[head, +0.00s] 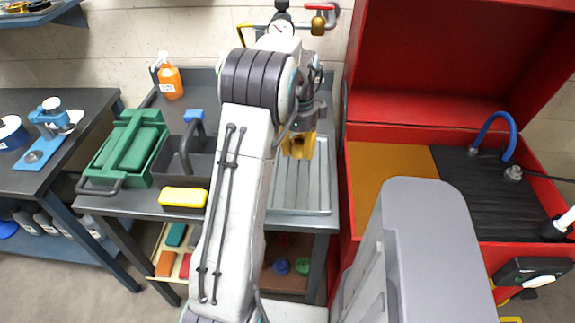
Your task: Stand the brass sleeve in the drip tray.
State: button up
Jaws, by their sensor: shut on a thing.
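My gripper (302,135) points down over the back part of the drip tray and is partly hidden by my own arm. It is shut on the brass sleeve (299,149), a golden-yellow piece showing below the dark wrist. The drip tray (301,205) is a grey metal tray with raised ribs, on the right of the bench top. My arm covers part of its left side. I cannot tell whether the sleeve touches the tray or hangs above it.
A red parts-washer cabinet (405,138) with raised lid stands close right.

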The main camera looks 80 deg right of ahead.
aim_at(288, 171)
jog(key=shift+w+a+f, duration=0.25)
jog(key=shift+w+f, duration=0.15)
jog(key=shift+w, duration=0.25)
jog(key=shift+w+a+f, duration=0.2)
jog(key=shift+w+f, duration=0.2)
jog(key=shift+w, duration=0.25)
jog(key=shift+f, duration=2)
jog(key=shift+f, duration=0.2)
jog(key=o, duration=1.2)
jog(key=shift+c, duration=0.2)
jog(key=shift+r, duration=0.1)
notch_tip(288, 171, up, 12)
jog(key=shift+p, duration=0.35)
